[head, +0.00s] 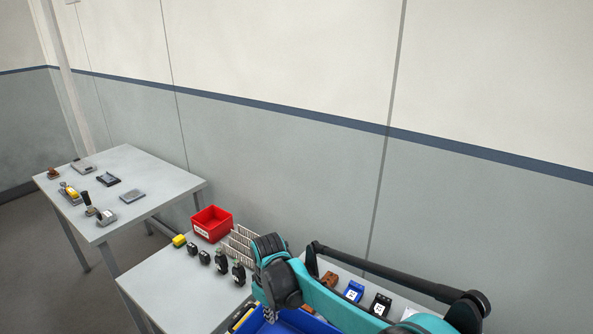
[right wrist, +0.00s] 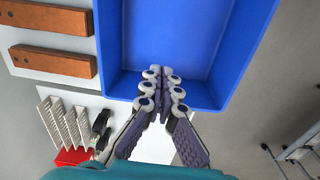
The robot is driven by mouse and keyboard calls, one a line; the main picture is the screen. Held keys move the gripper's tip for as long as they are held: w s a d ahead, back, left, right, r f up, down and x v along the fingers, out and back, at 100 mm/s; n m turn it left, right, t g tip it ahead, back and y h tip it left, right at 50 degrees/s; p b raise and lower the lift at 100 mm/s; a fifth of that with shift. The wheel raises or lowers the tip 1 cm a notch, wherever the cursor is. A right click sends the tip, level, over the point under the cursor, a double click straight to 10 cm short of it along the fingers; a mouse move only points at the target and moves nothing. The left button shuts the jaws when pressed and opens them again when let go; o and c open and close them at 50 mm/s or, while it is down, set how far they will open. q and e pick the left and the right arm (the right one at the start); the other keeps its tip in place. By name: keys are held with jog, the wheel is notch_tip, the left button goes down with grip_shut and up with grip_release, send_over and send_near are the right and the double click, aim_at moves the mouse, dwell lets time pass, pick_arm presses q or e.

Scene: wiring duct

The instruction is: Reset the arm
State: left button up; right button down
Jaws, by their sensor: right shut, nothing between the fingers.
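My right arm (head: 345,308) comes in from the lower right in the head view, bent above the near table. My right gripper (right wrist: 163,88) shows in the right wrist view, its fingertips together with nothing between them. It is over the near rim of a blue bin (right wrist: 185,35); I cannot tell how high above it. The blue bin also shows in the head view (head: 285,322), partly hidden by my arm. The white slotted wiring duct pieces (head: 240,243) stand on the table near a red bin (head: 211,223). My left gripper is not in view.
Several small black parts (head: 221,260) and a yellow one (head: 179,240) line the near table's left side. Blue (head: 353,291) and black (head: 380,304) blocks lie behind my arm. A second table (head: 130,165) with small devices stands at left. A wall runs behind.

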jog(key=s+d+r+m+t, duration=0.2)
jog(key=s+d+r+m, duration=0.15)
jog(key=d, duration=0.45)
jog(key=s+d+r+m+t, duration=0.1)
jog(key=s+d+r+m, duration=0.1)
jog(key=s+d+r, duration=0.4)
jog(key=s+d+f+m+t, duration=0.2)
jog(key=s+d+m, duration=0.3)
jog(key=s+d, duration=0.3)
jog(key=d+t, duration=0.1)
jog(key=d, duration=0.2)
jog(key=shift+s+d+t, duration=0.15)
jog(key=shift+d+t, duration=0.15)
jog(key=shift+d, duration=0.05)
